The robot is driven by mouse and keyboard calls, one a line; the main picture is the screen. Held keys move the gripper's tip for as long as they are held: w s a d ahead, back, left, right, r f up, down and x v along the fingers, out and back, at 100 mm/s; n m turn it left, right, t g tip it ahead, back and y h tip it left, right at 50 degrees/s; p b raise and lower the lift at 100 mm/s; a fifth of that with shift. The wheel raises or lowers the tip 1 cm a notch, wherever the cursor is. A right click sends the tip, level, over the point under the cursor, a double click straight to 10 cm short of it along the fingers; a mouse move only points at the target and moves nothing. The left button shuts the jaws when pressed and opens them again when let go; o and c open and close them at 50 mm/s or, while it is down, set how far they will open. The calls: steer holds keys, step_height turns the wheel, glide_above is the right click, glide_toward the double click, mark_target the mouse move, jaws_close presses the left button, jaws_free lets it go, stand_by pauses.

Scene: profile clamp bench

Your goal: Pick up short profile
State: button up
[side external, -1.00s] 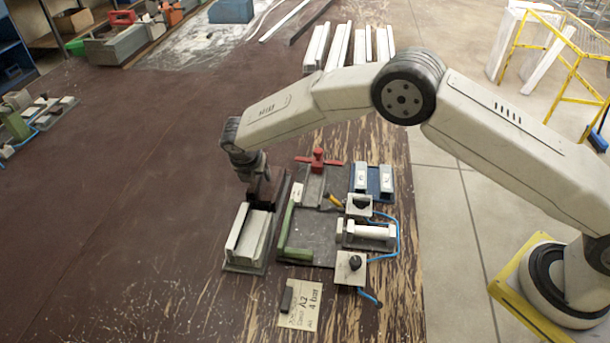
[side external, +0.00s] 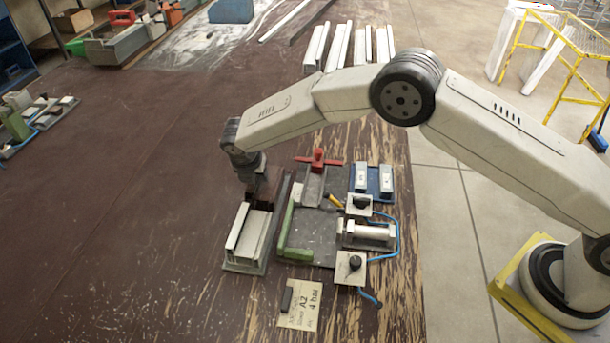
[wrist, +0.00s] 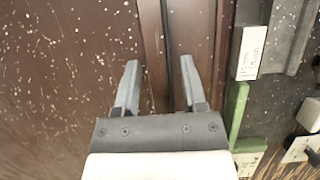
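Pale, light grey profile pieces (side external: 240,228) lie lengthwise on a grey holder (side external: 240,268) left of the green bar in the side view. Which one is the short profile I cannot tell. My gripper (side external: 262,202) points down at the far end of these pieces. In the wrist view my gripper (wrist: 160,72) has its two grey fingers well apart. A smooth dark brown strip (wrist: 207,35) with a black line lies below and between them, and nothing is visibly gripped. The pale pieces cannot be made out in the wrist view.
Right of my gripper are a green bar (side external: 288,228), a red-handled clamp (side external: 318,160), a blue tray (side external: 371,195) and a cylinder block (side external: 368,233) with blue hose. A paper card (side external: 300,306) lies in front.

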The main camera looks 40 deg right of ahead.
mark_target(271, 191)
jaws_close()
steer(key=shift+r, duration=0.85)
steer(key=s+d+r, duration=0.4)
steer(key=s+r, duration=0.7)
steer(key=s, duration=0.2)
steer(key=shift+s+r, duration=0.2)
steer(key=shift+r, duration=0.1)
steer(key=shift+f, duration=0.1)
